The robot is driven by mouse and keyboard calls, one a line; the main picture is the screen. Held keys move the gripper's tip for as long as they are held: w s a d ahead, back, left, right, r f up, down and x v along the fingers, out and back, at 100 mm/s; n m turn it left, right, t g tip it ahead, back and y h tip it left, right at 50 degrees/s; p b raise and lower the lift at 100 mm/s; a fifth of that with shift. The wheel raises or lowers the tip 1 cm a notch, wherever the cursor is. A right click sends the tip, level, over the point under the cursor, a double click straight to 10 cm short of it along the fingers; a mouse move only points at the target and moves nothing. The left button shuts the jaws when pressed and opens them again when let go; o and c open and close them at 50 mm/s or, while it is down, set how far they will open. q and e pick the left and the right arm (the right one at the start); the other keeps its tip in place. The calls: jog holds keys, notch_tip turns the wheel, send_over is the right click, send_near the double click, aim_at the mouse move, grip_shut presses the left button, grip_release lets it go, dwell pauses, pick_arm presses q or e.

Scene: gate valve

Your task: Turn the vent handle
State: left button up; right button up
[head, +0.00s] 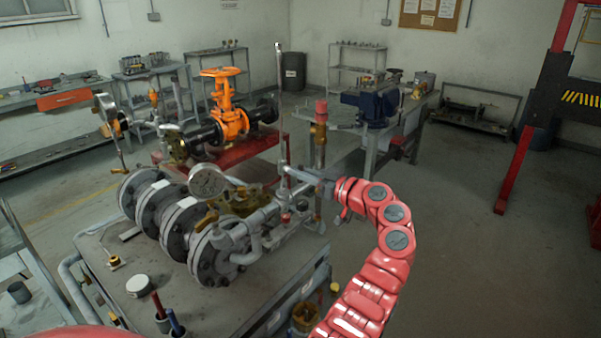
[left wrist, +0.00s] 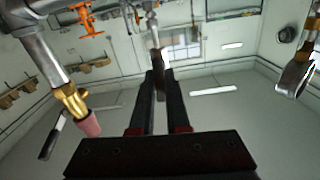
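My left gripper (head: 300,177) is at the upright metal pipework on the right end of the valve assembly, its red arm reaching up from the bottom. In the left wrist view its two dark fingers (left wrist: 160,78) point away from the camera, a narrow gap between them. A slim grey metal piece, which I take to be the vent handle (left wrist: 155,42), runs in between the fingertips and seems to fill the gap there. In the head view the fingers and arm largely hide the handle. My right gripper is not in view.
A thin upright rod (head: 280,100) rises close to my left fingertips. A brass fitting with a red cap (head: 320,110) stands just behind; it also shows in the left wrist view (left wrist: 80,110). Round flanges and a gauge (head: 207,180) lie left. An orange gate valve (head: 228,118) stands behind. Open floor lies right.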

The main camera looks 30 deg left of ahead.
pick_arm(q)
grip_shut()
jog(key=shift+w+m, duration=0.1)
jog(key=shift+m, duration=2)
jog(key=m+p, duration=0.1)
jog(key=m, duration=0.2)
jog(key=m+p, duration=0.3)
jog(key=m, duration=0.2)
jog(key=shift+w+m, duration=0.1)
jog(key=shift+m, duration=0.3)
jog(key=shift+f+m+p, duration=0.2)
jog(key=shift+m+p, duration=1.2)
jog(key=shift+m, duration=0.5)
jog(key=shift+f, duration=0.1)
jog(key=o, duration=0.7)
grip_release()
jog(key=shift+c, duration=0.2)
